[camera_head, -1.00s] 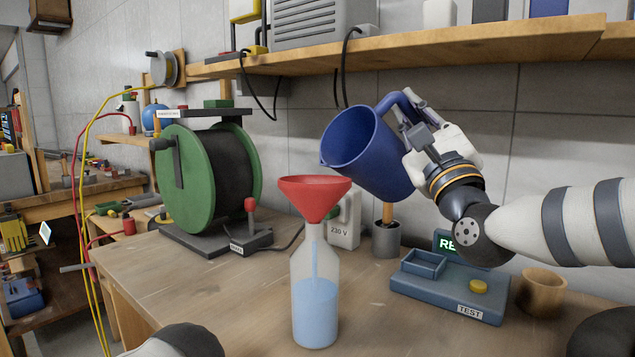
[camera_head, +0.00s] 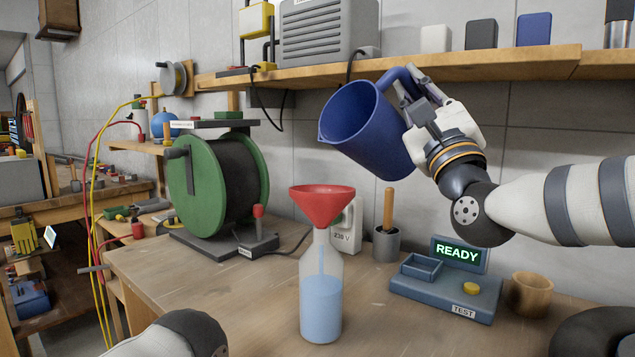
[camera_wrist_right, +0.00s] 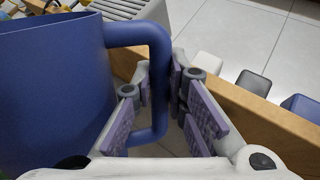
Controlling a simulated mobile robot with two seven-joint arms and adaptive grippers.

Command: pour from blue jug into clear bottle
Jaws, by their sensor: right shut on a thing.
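The blue jug (camera_head: 366,131) is held in the air above and to the right of the bottle, tilted with its open mouth toward the left. My right gripper (camera_head: 409,88) is shut on the jug's handle; the handle also shows between the fingers in the right wrist view (camera_wrist_right: 160,85). The clear bottle (camera_head: 321,297) stands upright on the bench, partly filled with blue liquid. A red funnel (camera_head: 321,204) sits in its neck. No stream shows between jug and funnel. My left gripper is not visible; only part of my left arm shows at the bottom.
A green cable reel (camera_head: 203,186) stands left of the bottle. A tester (camera_head: 447,284) with a lit READY display, a wooden cup (camera_head: 531,293) and a grey pot (camera_head: 386,244) stand to the right. A wooden shelf (camera_head: 470,67) runs above the jug.

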